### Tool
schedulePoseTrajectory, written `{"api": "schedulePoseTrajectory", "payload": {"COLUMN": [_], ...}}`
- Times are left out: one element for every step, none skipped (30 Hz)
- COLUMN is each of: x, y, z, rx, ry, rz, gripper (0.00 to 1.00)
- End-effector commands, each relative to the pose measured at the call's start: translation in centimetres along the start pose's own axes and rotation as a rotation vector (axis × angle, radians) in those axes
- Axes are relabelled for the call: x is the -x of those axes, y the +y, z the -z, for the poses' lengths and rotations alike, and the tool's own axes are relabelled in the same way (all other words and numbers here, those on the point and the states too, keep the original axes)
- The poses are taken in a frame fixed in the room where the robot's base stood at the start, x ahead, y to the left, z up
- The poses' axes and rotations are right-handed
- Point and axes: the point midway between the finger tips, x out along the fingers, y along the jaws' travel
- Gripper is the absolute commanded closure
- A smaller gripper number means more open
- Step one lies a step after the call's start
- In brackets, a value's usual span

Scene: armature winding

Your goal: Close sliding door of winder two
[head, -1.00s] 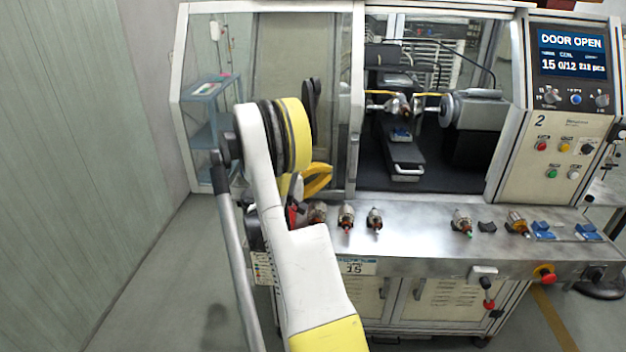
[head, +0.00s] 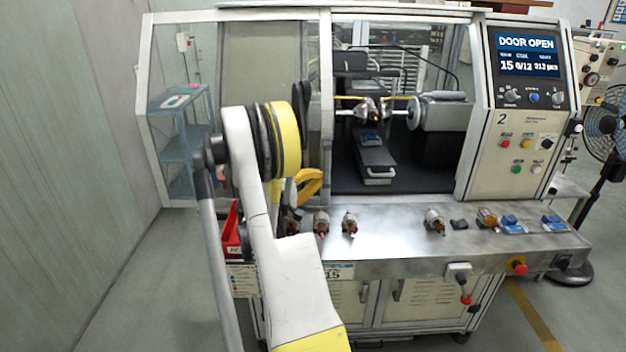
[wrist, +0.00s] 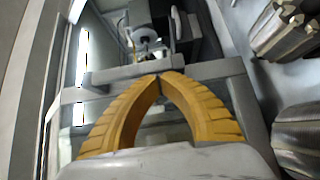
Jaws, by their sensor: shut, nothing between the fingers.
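Winder two (head: 515,150) carries the number 2 on its control panel, and its screen (head: 527,55) reads DOOR OPEN. The sliding door's glass panel (head: 268,60) appears to stand at the left of the front, with its metal upright (head: 326,70) beside the opening. The right part of the front is open onto the winding space. My gripper (head: 312,178) is low in front of the door's lower right part, its yellow fingers partly behind my arm. In the wrist view my gripper (wrist: 160,77) is shut and empty, tips near a grey bar (wrist: 205,68); contact cannot be told.
Several armatures (head: 434,220) and blue blocks (head: 510,224) sit on the metal ledge (head: 390,238) below the opening. A red bin (head: 232,235) is at the ledge's left. A fan (head: 604,125) stands at the right. Floor (head: 140,290) at the left is clear.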

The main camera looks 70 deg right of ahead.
Motion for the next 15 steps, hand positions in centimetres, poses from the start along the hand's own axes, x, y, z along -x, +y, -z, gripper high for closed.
{"api": "schedulePoseTrajectory", "payload": {"x": [-0.7, -1.1, -1.8, -2.3, -3.0, -3.8, -4.5, -5.2, -6.2, -6.9, -7.7, -8.7, -9.4, -10.2, -11.2], "y": [-0.2, -0.2, -0.2, -0.3, -0.3, -0.3, -0.3, -0.3, -0.4, -0.4, -0.4, -0.4, -0.4, -0.4, -0.4], "z": [-0.9, -1.3, -2.0, -2.6, -3.2, -4.0, -4.8, -5.5, -6.5, -7.3, -8.1, -9.1, -9.8, -10.7, -11.7], "rx": [0.000, 0.000, 0.000, 0.000, 0.000, 0.000, 0.000, 0.000, 0.000, 0.000, 0.000, 0.000, 0.000, 0.000, 0.000], "ry": [-0.007, -0.007, -0.009, -0.008, -0.010, -0.010, -0.012, -0.011, -0.011, -0.012, -0.013, -0.013, -0.012, -0.013, -0.013], "rz": [0.000, 0.000, 0.000, 0.000, 0.000, 0.000, 0.000, 0.000, 0.000, 0.000, 0.000, 0.000, 0.000, 0.000, 0.000], "gripper": [1.00, 1.00, 1.00, 1.00, 1.00, 1.00, 1.00, 1.00, 1.00, 1.00, 1.00, 1.00, 1.00, 1.00, 1.00]}}
